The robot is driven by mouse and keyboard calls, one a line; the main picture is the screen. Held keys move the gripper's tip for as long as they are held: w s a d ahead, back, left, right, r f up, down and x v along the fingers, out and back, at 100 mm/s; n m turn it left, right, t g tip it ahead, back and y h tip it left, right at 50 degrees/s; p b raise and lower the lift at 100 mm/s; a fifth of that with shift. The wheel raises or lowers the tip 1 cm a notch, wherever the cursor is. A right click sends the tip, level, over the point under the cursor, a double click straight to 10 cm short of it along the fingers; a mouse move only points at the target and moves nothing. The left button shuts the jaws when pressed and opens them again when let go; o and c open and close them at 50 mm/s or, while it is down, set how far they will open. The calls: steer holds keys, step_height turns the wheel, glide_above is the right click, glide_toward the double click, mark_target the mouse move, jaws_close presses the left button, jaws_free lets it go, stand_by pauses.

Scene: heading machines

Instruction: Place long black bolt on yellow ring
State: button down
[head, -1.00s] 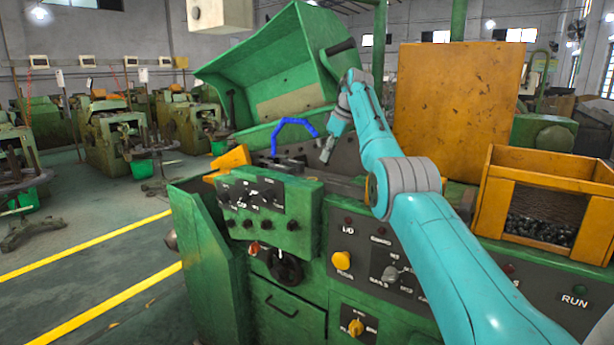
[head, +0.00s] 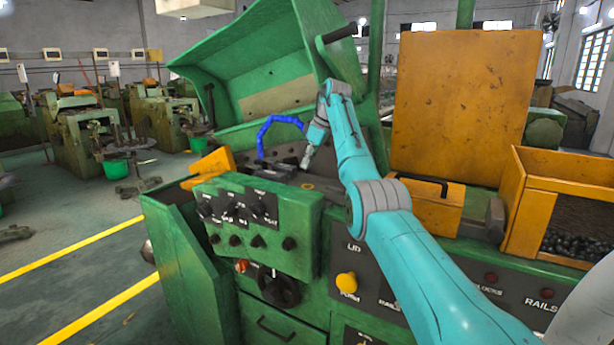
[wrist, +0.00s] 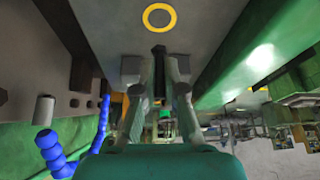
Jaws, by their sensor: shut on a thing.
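My gripper (wrist: 157,68) is shut on the long black bolt (wrist: 158,52), which shows as a dark shape between the two fingers in the wrist view. The yellow ring (wrist: 159,18) lies flat on a grey surface, beyond the fingertips and apart from the bolt. In the head view my gripper (head: 305,165) hangs over the machine's dark bed. A small yellowish mark just below it looks like the yellow ring (head: 308,186). The bolt cannot be made out in the head view.
A blue segmented hose (head: 270,128) arches just left of my gripper, and also shows in the wrist view (wrist: 50,150). The green lid (head: 260,65) stands raised behind. A green control box (head: 257,222) sits in front. An orange bin (head: 540,195) of dark parts is right.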

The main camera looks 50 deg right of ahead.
steer(key=shift+f, duration=2.3)
steer(key=c, duration=1.3)
jaws_free()
steer(key=shift+f, duration=0.1)
steer(key=shift+o, duration=0.2)
steer(key=a+v, duration=0.1)
steer(key=v, duration=1.1)
steer(key=shift+d, duration=0.4)
